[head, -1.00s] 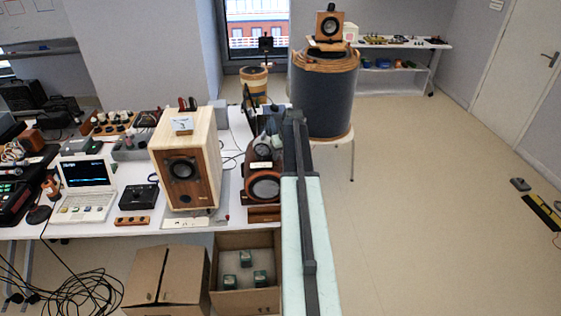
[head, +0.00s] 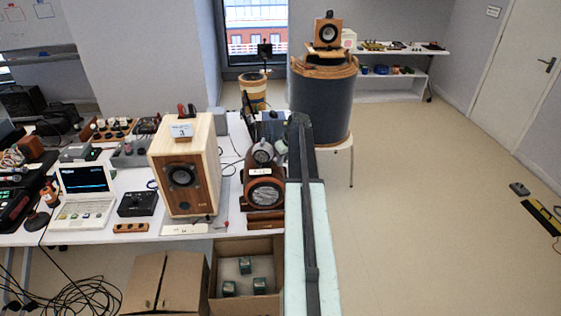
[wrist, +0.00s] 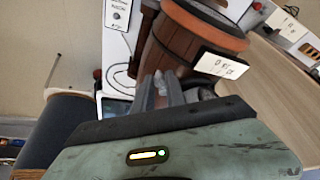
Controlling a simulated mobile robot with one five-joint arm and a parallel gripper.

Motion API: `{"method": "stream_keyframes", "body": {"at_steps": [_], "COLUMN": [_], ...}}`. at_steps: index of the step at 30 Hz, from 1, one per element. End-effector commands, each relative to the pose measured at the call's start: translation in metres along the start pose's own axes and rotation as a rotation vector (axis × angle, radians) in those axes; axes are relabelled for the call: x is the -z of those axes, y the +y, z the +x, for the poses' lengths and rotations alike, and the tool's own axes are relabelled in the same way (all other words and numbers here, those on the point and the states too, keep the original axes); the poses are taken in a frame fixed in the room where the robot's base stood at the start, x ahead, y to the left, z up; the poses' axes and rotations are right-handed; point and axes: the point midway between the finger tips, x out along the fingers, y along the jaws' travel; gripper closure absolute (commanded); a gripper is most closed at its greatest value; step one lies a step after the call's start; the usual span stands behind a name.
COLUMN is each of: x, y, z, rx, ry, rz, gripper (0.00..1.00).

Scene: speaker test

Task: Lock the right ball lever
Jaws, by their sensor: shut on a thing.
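A small red ball-like tip (head: 227,224) shows at the table's front edge, right of the light wooden speaker (head: 205,150). A red tip (wrist: 97,74) also shows at a white edge in the wrist view. I cannot tell whether either belongs to the right ball lever. My gripper (wrist: 168,88) points at a dark brown wooden speaker (wrist: 190,45) with a white label (wrist: 220,66). Its grey fingers are close together in front of this speaker. What they hold is too small and blurred to make out. In the head view my arm hides the gripper.
The dark speaker (head: 264,194) stands at the table's right end. A laptop (head: 84,190) and a black box (head: 137,204) are to the left. Cardboard boxes (head: 165,284) stand below. A large dark drum (head: 322,100) stands behind. The floor (head: 430,220) at right is mostly clear.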

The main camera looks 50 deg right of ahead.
Motion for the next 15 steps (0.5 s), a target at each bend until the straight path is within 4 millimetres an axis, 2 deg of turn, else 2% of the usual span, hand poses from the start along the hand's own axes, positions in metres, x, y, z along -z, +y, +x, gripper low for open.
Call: {"method": "stream_keyframes", "body": {"at_steps": [15], "x": [0.008], "y": [0.026], "z": [0.003], "rx": [0.184], "ry": [0.002], "rz": [-0.445], "gripper": [1.0]}}
